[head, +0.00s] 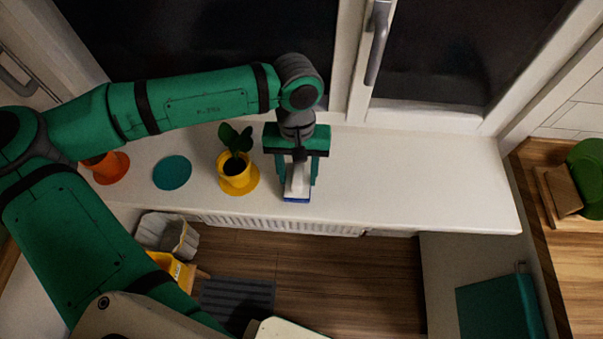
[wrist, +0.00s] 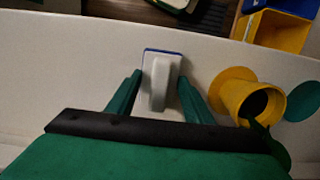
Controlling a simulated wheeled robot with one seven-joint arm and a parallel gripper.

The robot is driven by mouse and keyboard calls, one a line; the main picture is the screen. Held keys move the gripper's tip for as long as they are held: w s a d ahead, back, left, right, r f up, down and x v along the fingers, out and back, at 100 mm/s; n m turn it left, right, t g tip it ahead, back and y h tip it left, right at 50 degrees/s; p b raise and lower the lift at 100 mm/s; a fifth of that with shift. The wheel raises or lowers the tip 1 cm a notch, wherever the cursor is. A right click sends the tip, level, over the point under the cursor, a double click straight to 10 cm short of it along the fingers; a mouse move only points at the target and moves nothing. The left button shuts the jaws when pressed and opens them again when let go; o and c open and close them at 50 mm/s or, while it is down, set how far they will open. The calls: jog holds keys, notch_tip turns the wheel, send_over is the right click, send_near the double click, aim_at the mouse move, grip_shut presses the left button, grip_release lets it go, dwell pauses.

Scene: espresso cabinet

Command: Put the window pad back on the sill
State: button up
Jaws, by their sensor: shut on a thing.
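The window pad (head: 297,188) is a white block-like handle with a blue edge. It is at the front part of the white sill (head: 420,185), right of the yellow plant pot. My gripper (head: 298,180) points down over the sill with its fingers on either side of the pad's handle, shut on it. In the wrist view the pad (wrist: 161,75) shows between my two green fingertips (wrist: 160,90), its blue edge toward the sill's front edge. I cannot tell whether the pad touches the sill.
A yellow pot with a plant (head: 236,172) stands close left of my gripper on a yellow saucer. Further left are a teal disc (head: 172,173) and an orange pot (head: 107,165). The sill to the right is clear. A window handle (head: 377,42) hangs above. Below are a radiator (head: 280,225) and crates.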

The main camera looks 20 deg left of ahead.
aim_at(298, 168)
jog(key=o, duration=1)
notch_tip(298, 168, up, 12)
jog(key=w, duration=0.1)
jog(key=shift+w+a, duration=0.2)
dwell(0.4)
